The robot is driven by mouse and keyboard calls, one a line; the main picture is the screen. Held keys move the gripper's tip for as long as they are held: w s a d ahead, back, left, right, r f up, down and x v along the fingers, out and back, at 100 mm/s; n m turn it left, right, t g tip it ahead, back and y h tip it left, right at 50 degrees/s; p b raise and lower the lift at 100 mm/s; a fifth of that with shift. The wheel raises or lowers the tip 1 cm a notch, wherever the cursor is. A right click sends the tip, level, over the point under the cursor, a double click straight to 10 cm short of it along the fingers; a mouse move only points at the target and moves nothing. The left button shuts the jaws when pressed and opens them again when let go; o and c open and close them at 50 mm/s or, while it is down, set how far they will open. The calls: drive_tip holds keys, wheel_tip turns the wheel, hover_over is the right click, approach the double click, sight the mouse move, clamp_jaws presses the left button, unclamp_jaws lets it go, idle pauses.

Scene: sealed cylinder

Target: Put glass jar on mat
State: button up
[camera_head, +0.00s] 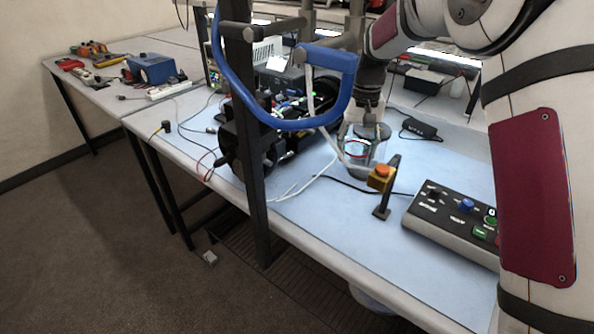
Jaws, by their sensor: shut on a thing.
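The glass jar (358,160) is a clear, small vessel at the middle right of the head view, over the workbench. My gripper (366,128) comes down on it from above and is shut on its upper part. The fingers and jar overlap in the picture, so the exact grip is hard to see. I cannot tell whether the jar's base touches the surface. A pale blue mat-like surface (330,215) covers the bench top; no separate smaller mat stands out.
A post with an orange-red button (381,175) stands just in front of the jar. A control box (455,220) is at right. Dark machinery (262,135) and a blue-handled frame (328,58) are at left. A black adapter (421,128) lies behind. The bench front is clear.

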sight(352, 165)
drive_tip(key=f, duration=0.3)
drive_tip(key=f+p, duration=0.1)
drive_tip(key=f, duration=0.1)
drive_tip(key=shift+s+a+f, duration=0.1)
drive_tip(key=shift+a, duration=0.15)
drive_tip(key=shift+d+f+p, duration=0.1)
drive_tip(key=shift+f+p, duration=0.2)
drive_tip(key=shift+f, duration=1.95)
drive_tip(key=shift+f, duration=0.1)
drive_tip(key=shift+f, duration=0.1)
drive_tip(key=o, duration=1.3)
wheel_tip(352, 165, up, 12)
drive_tip(key=shift+r+b, duration=0.2)
drive_tip(key=shift+b, duration=0.6)
